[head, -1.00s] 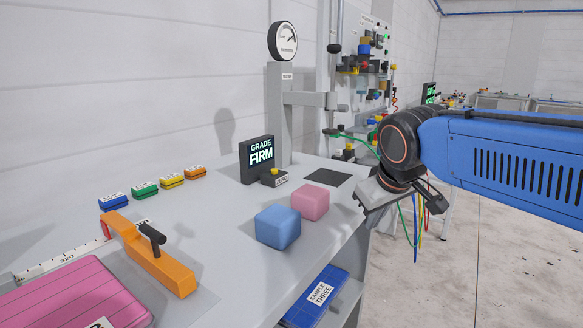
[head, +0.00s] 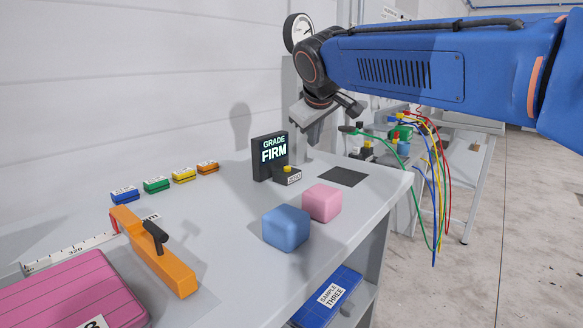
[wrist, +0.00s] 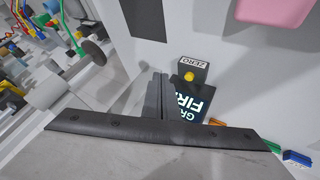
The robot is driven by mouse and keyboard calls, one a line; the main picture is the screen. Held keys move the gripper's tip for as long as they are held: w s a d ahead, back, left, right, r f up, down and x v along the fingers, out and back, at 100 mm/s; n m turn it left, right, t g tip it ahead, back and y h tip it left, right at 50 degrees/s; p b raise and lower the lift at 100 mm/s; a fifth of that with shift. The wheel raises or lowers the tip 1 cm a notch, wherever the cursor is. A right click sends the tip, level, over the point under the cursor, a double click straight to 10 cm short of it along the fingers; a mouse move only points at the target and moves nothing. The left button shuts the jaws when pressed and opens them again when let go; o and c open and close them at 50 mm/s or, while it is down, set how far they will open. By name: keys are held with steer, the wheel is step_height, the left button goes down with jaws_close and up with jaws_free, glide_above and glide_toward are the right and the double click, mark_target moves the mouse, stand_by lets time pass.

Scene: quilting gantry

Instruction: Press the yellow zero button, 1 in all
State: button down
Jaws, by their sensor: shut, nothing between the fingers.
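The yellow zero button (head: 287,168) sits on top of a small dark box labelled ZERO (head: 288,177), in front of the grade display (head: 270,156) reading FIRM. In the wrist view the yellow button (wrist: 189,76) shows near the middle, with the ZERO label (wrist: 191,63) on the box beside it. My gripper (head: 308,145) is shut and empty, above and a little behind and right of the button box, apart from it. In the wrist view the closed fingers (wrist: 160,80) lie just left of the button.
A blue cube (head: 286,229) and a pink cube (head: 322,203) stand on the grey bench. A dark square pad (head: 342,177) lies right of the button box. A gauge stand (head: 298,32) rises behind my gripper. An orange bar with a black handle (head: 152,250) lies front left.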

steer(key=w+a+r+n, duration=0.1)
steer(key=w+a+r, duration=0.2)
steer(key=a, duration=0.4)
steer(key=shift+w+t, duration=0.4)
steer(key=shift+w, duration=0.2)
steer(key=shift+f, duration=0.15)
steer(key=shift+f, duration=4.3)
steer(key=shift+f, duration=0.95)
steer(key=shift+r, duration=0.95)
steer(key=shift+r, duration=2.5)
